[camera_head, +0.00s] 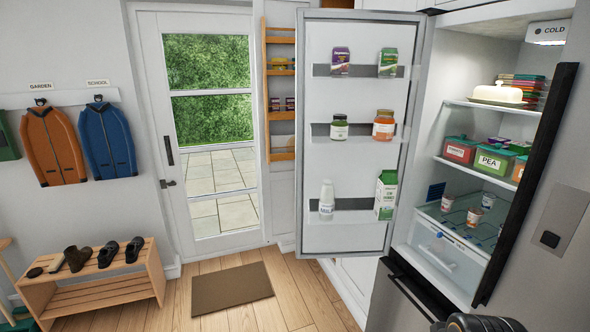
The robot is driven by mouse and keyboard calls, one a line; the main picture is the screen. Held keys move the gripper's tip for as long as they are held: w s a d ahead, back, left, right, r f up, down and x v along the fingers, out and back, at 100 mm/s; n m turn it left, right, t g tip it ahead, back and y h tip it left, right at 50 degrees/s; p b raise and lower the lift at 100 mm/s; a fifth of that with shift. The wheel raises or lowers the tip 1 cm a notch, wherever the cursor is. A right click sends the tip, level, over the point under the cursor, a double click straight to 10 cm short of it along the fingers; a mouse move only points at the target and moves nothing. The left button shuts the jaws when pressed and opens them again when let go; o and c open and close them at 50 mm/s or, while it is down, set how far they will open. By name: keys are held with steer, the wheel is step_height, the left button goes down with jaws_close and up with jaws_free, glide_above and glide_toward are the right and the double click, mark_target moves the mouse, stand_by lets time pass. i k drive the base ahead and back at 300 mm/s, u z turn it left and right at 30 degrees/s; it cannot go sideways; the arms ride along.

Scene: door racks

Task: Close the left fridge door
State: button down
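The left fridge door (352,92) stands wide open, its white inner face toward me. Its three racks hold two small cartons (364,63), two jars (361,127), a white bottle (326,198) and a green-and-white carton (386,195). The lit fridge interior (436,150) shows to the right of the door. My gripper does not show. A dark rounded part at the bottom right edge looks like part of my arm, cut off by the frame.
A black-edged panel (530,180) borders the fridge opening on the right. Inside are bins (460,150), cups and a clear drawer (440,258). A shoe bench (100,290) stands left, near a doormat (232,287). The wooden floor between the bench and the fridge is mostly free.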

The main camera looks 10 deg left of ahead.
mark_target(355, 165)
steer(key=u, duration=0.8)
steer(key=i, duration=0.75)
steer(key=u, duration=1.1)
steer(key=i, duration=2.2)
steer(key=z, duration=1.2)
steer(key=i, duration=0.35)
steer(key=z, duration=0.25)
